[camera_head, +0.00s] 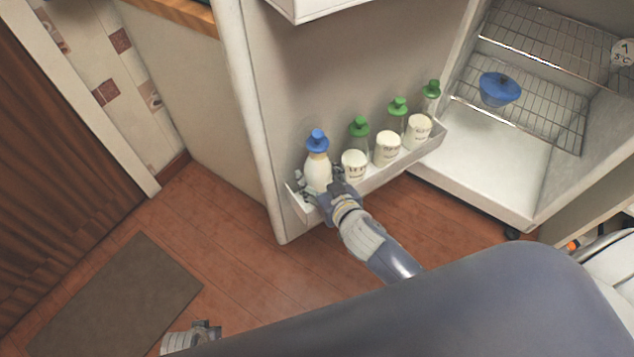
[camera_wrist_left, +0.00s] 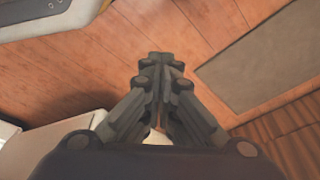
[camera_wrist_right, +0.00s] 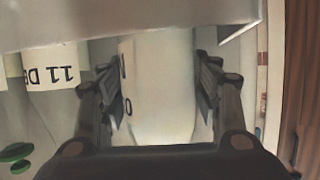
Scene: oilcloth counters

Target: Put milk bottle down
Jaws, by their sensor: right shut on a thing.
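The milk bottle (camera_head: 318,172), white with a blue cap, stands upright at the left end of the fridge door shelf (camera_head: 375,182). My right gripper (camera_head: 324,190) is shut on its lower body. In the right wrist view the white bottle (camera_wrist_right: 160,70) fills the space between the fingers (camera_wrist_right: 157,95). Whether its base touches the shelf floor is hidden. My left gripper (camera_head: 207,333) is low over the floor at the bottom of the head view. In the left wrist view its fingers (camera_wrist_left: 161,75) are together and empty.
A brown mat (camera_head: 120,300) lies on the wooden floor at left.

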